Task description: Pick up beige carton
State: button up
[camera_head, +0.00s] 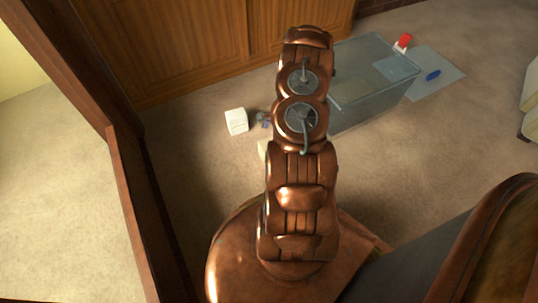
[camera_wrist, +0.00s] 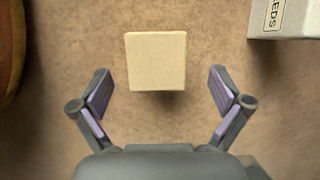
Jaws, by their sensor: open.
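The beige carton (camera_wrist: 156,61) stands on the carpet in the upper middle of the wrist view, with its flat top facing the camera. In the head view a pale edge of what looks like it (camera_head: 262,149) shows beside my arm; the rest is hidden. My gripper (camera_wrist: 161,86) is open. Its two purple-padded fingers are spread wider than the carton, one to each side, toward its near edge. Nothing is held, and neither finger seems to touch the carton.
A white box (camera_head: 236,121) stands on the carpet to the left of my arm; a white lettered box (camera_wrist: 284,18) is at the wrist view's upper right.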

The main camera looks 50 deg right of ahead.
aim_at(262, 143)
jog(key=shift+s+f, duration=0.15)
jog(key=shift+f, duration=0.75)
jog(key=shift+b+x, duration=0.6)
jog(key=shift+x, duration=0.4)
jog(key=f, duration=0.1)
jog(key=f+b, duration=0.2)
jog(key=f, duration=0.1)
jog(key=shift+a, duration=0.3)
jog(key=shift+a+f+b, duration=0.25)
jog(key=shift+f+b, duration=0.05)
jog(key=shift+f, duration=0.1)
jog(key=c, duration=1.3)
